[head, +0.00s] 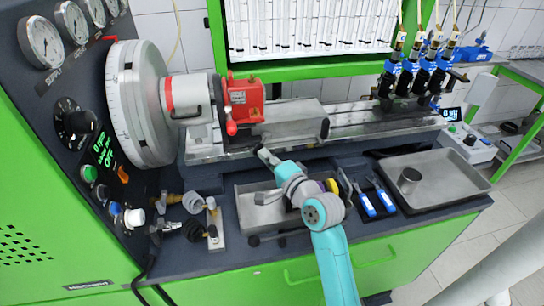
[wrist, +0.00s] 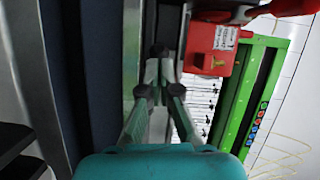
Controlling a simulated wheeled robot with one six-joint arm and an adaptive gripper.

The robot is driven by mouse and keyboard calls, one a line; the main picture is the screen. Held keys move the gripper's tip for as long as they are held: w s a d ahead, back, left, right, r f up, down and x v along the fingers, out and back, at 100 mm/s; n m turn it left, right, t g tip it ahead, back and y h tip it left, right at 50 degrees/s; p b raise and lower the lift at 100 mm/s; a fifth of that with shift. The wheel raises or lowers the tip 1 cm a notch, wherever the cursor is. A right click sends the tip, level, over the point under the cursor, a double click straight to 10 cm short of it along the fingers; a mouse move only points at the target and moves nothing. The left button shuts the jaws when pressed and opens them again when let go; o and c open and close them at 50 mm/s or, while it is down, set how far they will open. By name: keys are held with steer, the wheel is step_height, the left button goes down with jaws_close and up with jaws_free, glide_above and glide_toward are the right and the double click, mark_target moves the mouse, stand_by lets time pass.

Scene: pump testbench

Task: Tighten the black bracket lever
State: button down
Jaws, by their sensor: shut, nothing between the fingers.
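A small black lever (head: 325,128) stands at the right end of the grey block on the rail; it looks like the bracket lever, though I cannot be sure. Another dark curved handle (head: 187,112) is on the grey cylindrical housing, and a dark handle (wrist: 228,14) shows at the top of the wrist view. My gripper (head: 263,154) is in front of the rail, below and left of the small black lever and apart from it. In the wrist view my gripper (wrist: 159,52) has its fingers together with nothing between them.
A red block (head: 244,100) with a red lever (head: 231,127) stands behind my gripper; the block also shows in the wrist view (wrist: 211,45). A metal tray (head: 262,215) lies below my arm. Blue-handled tools (head: 376,200) and another tray (head: 440,178) are to the right.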

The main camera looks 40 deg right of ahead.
steer(key=shift+w+a, duration=0.55)
steer(key=shift+a, duration=0.05)
steer(key=shift+r, duration=0.1)
steer(key=shift+a, duration=0.15)
